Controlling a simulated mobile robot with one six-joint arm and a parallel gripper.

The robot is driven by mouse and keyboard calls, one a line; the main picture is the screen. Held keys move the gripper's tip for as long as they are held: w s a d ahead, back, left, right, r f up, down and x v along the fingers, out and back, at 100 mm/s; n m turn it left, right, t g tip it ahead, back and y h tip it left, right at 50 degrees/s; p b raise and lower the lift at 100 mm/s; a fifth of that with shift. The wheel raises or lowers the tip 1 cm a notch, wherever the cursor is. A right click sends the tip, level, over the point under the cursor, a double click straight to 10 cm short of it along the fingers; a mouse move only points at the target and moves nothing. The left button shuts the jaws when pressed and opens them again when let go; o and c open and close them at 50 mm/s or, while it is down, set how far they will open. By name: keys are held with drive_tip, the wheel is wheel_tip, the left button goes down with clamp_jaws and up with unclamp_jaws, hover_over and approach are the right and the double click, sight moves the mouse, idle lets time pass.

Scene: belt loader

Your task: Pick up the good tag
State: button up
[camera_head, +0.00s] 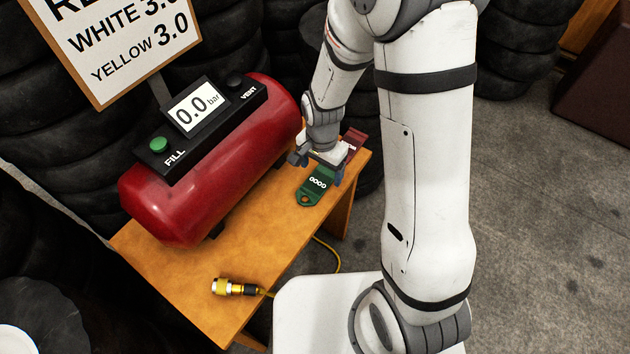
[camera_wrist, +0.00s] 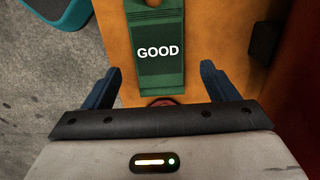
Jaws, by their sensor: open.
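The good tag (camera_head: 316,187) is green with a hole at one end and white lettering. It lies on the wooden bench near its right edge. In the wrist view the good tag (camera_wrist: 158,62) lies ahead of and between my fingers, its word GOOD readable. My gripper (camera_head: 317,167) is open above the tag's far part in the head view. In the wrist view both fingers of my gripper (camera_wrist: 158,88) stand apart with nothing between them touching. A dark red tag (camera_head: 354,140) lies behind the good tag, partly hidden by my gripper.
A red air tank (camera_head: 215,160) with a FILL/VENT panel stands on the wooden bench (camera_head: 262,262) left of my gripper. Stacked tyres (camera_head: 60,130) stand behind. Open floor (camera_head: 560,220) is at right.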

wheel_tip(320, 180, down, 2)
drive_tip(key=shift+f, duration=0.1)
drive_tip(key=c, duration=1.1)
